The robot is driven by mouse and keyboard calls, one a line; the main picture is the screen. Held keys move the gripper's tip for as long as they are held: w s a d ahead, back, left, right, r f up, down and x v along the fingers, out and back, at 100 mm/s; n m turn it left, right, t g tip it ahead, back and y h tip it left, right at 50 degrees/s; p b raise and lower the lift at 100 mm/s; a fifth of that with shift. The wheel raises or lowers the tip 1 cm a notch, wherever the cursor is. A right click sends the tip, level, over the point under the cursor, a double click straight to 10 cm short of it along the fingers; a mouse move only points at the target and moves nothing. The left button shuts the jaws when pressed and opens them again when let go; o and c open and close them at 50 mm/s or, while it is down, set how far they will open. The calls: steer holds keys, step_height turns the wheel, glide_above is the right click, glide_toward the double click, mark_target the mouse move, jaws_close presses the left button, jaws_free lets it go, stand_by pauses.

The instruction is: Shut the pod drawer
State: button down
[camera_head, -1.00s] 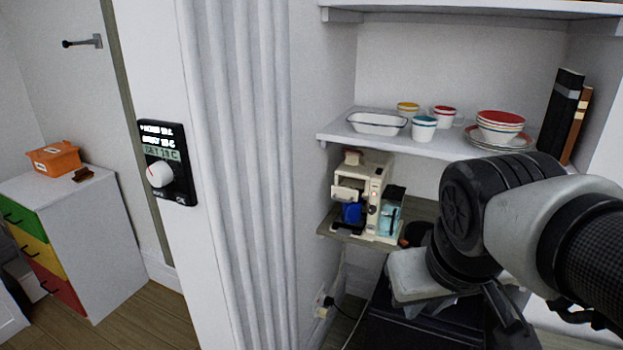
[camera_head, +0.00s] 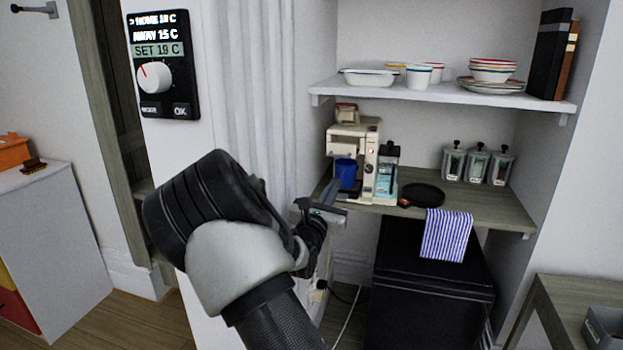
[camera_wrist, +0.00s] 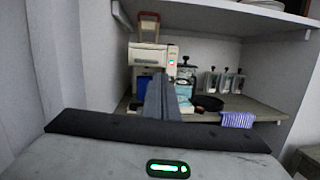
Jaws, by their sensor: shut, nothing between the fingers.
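The cream coffee machine (camera_head: 371,160) stands at the left end of the wooden counter, with a blue cup (camera_head: 346,173) at its front. Its upper front block (camera_head: 346,142) shows, but I cannot tell for sure which part is the pod drawer or how far out it is. My gripper (camera_head: 330,190) is in front of the machine, low and to its left in the head view. In the wrist view, my gripper (camera_wrist: 158,80) is shut and empty. Its fingers point at the machine (camera_wrist: 150,55) and hide part of its lower front. I cannot tell whether they touch.
A clear container (camera_head: 386,174) stands beside the machine. A black pan (camera_head: 422,195), a striped towel (camera_head: 446,234) and several jars (camera_head: 477,164) are farther right on the counter (camera_head: 490,212). A shelf (camera_head: 440,93) with dishes hangs above. A fluted white wall (camera_head: 255,90) stands close at left.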

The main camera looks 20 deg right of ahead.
steer(key=w+a+f+n, duration=0.1)
steer(key=a+n, duration=0.1)
steer(key=y+b, duration=0.1)
steer(key=b, duration=0.2)
glide_toward(338, 157)
steer(key=shift+t, duration=0.4)
steer(key=x, duration=0.6)
steer(key=shift+w+d+f, duration=0.2)
steer(key=shift+f, duration=0.15)
